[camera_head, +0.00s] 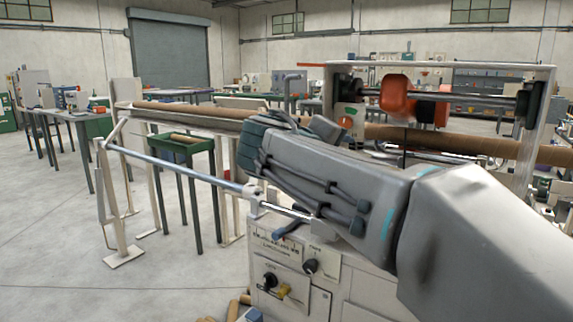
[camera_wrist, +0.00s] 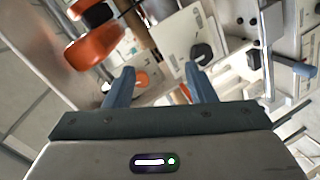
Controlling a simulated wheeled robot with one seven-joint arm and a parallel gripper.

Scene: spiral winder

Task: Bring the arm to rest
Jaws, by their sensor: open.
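My gripper (camera_wrist: 158,88) shows in the wrist view with its two blue-grey fingers apart and nothing between them. Machine parts lie beyond the fingers: a white panel with a black knob (camera_wrist: 203,54) and an orange round part (camera_wrist: 141,78). In the head view my arm reaches from the lower right across the front of the spiral winder (camera_head: 345,285). The fingertips are hidden there behind my own arm. I cannot tell how far the fingers are from the machine.
An orange roller part (camera_head: 397,95) hangs in the winder's white frame (camera_head: 440,66). A long brown tube (camera_head: 465,144) runs through behind my arm. A metal rod (camera_head: 175,167) extends left on stands. A green tray table (camera_head: 183,144) stands behind it. The floor (camera_head: 60,235) at left is clear.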

